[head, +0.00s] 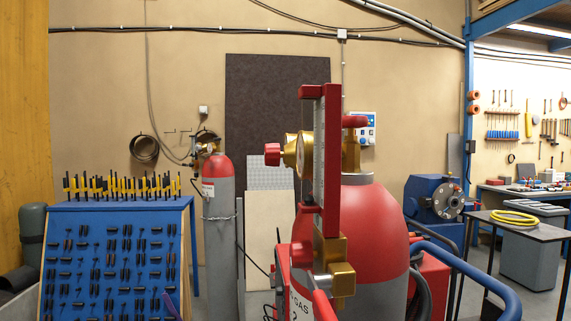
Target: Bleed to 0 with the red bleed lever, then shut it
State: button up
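A red lever (323,306) runs down toward the bottom edge from a grey pivot by a brass block (335,268), in front of a large red-topped gas cylinder (385,235). It looks like the bleed lever. Its lower end is cut off, and I cannot tell its open or shut position. Above the block stands a tall red frame with a pale scale strip (319,155), seen nearly edge-on, so no reading shows. A brass fitting with a red knob (272,154) sticks out to the left behind it. My gripper is not in view.
A blue tubular rail (470,270) curves at the right of the cylinder. A blue tool rack (115,260) and a grey cylinder with a red top (218,220) stand at left. A table with a yellow hose (514,218) is at right.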

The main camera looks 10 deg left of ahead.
aim_at(323, 312)
jog(key=k+j, duration=0.15)
jog(key=j, duration=0.2)
jog(key=k+j+z, duration=0.15)
jog(key=j, duration=0.2)
jog(key=j+z, duration=0.1)
jog(key=j, duration=0.45)
jog(key=k+j, duration=0.1)
jog(key=j, duration=0.4)
jog(key=k+j+z, duration=0.15)
jog(key=j, duration=0.35)
jog(key=i+j, duration=0.1)
jog(key=i+j+z, duration=0.1)
jog(key=j, duration=0.25)
jog(key=i+l+z, duration=0.1)
jog(key=z, duration=0.35)
jog(key=k+l+u, duration=0.4)
jog(key=k+u, duration=0.4)
